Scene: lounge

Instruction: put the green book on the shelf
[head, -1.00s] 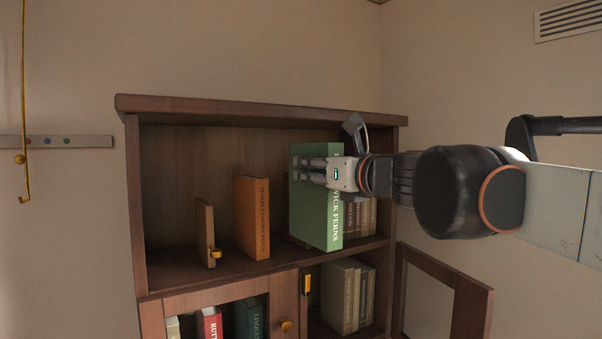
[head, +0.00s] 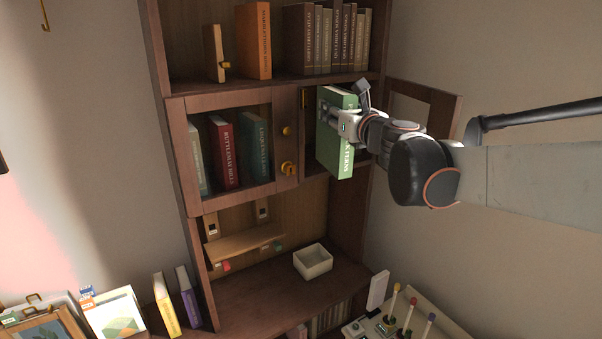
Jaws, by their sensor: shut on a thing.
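The green book (head: 335,150) is upright with its lettered spine toward me. My gripper (head: 334,118) is shut on its upper part, with the fingers across the side of the book. The book is at the open right-hand compartment of the bookcase's middle level. I cannot tell how far inside it is. The bookcase's upper shelf (head: 292,83) holds an orange book (head: 253,42), a row of brown books (head: 325,38) and a wooden bookend (head: 214,52). The book and gripper hide most of the right-hand compartment.
A glass door (head: 180,140) closes the left compartment, with several books behind it. The right door (head: 425,105) stands open beside my arm. Below are a small white box (head: 312,262) on the desk surface (head: 268,295) and a little wooden ledge (head: 240,243).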

